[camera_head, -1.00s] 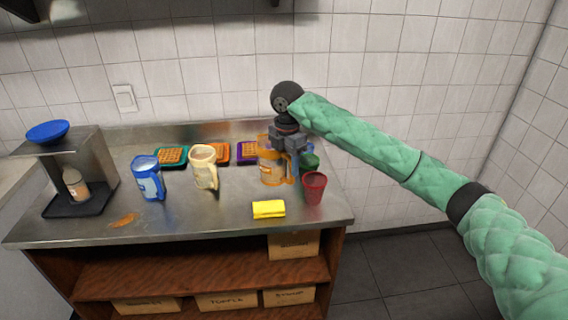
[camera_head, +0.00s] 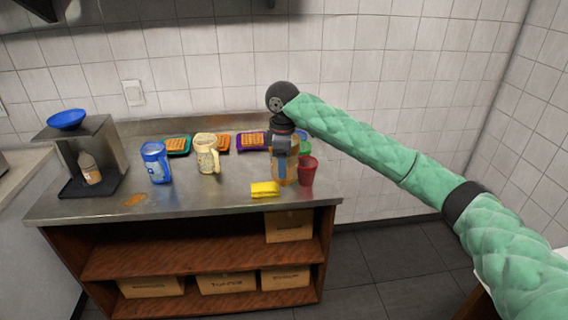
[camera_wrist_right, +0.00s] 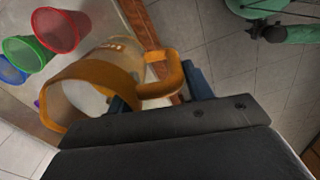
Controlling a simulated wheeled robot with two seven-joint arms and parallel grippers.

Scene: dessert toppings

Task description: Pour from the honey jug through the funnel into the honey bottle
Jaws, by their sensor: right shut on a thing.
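The honey jug (camera_head: 292,173) is orange and see-through, at the right end of the steel counter. My right gripper (camera_head: 282,164) is shut on its handle, and partly hides the jug. In the right wrist view the jug (camera_wrist_right: 108,72) has its open rim toward the lower left, with the handle between the fingers. I cannot tell whether it touches the counter. The blue funnel (camera_head: 66,119) sits on top of the metal stand at the far left. The honey bottle (camera_head: 91,171) stands below on the stand's dark base. My left gripper is not in view.
A blue jug (camera_head: 156,162) and a cream jug (camera_head: 207,154) stand between the stand and the honey jug. A red cup (camera_head: 307,172) is close at the honey jug's right. A yellow sponge (camera_head: 265,189) lies in front. Waffle trays (camera_head: 178,146) line the back.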

